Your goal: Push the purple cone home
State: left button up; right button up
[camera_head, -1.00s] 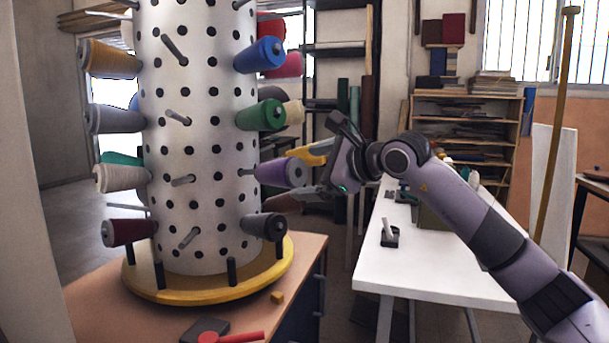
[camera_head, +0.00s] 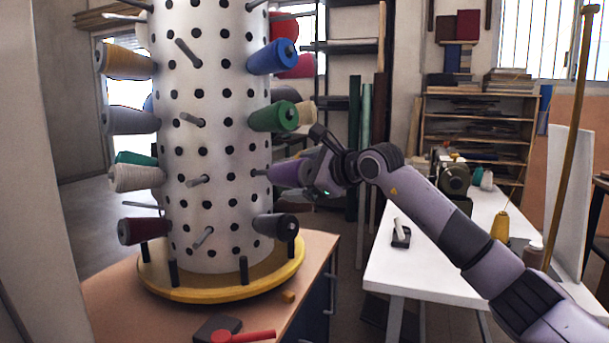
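The purple cone (camera_head: 289,173) sits on a peg on the right side of the white perforated drum (camera_head: 212,150), between the green cone above and the dark grey cone below. A short piece of bare peg (camera_head: 259,172) shows at its inner end. My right gripper (camera_head: 316,176) is at the cone's outer end, touching or almost touching it. Its fingers are hidden or merge with the cone, so I cannot tell whether they are open or shut. My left gripper is out of view.
The green cone (camera_head: 273,117) and the dark grey cone (camera_head: 276,226) are close above and below. The drum's yellow base (camera_head: 225,291) stands on a brown cabinet top (camera_head: 115,295). A white table (camera_head: 430,274) with a sewing machine (camera_head: 453,178) lies under and behind my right arm.

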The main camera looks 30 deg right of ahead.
aim_at(283, 175)
jog(key=c, duration=0.9)
jog(key=shift+w+a+p, duration=0.25)
jog(key=shift+w+p, duration=0.25)
jog(key=shift+w, duration=0.15)
jog(key=shift+a+p+x, duration=0.25)
jog(key=shift+p+x, duration=0.95)
jog(key=shift+x, duration=0.65)
jog(key=shift+w+a, duration=0.1)
jog(key=shift+w, duration=0.2)
jog(key=o, duration=1.1)
jog(key=shift+o, duration=0.2)
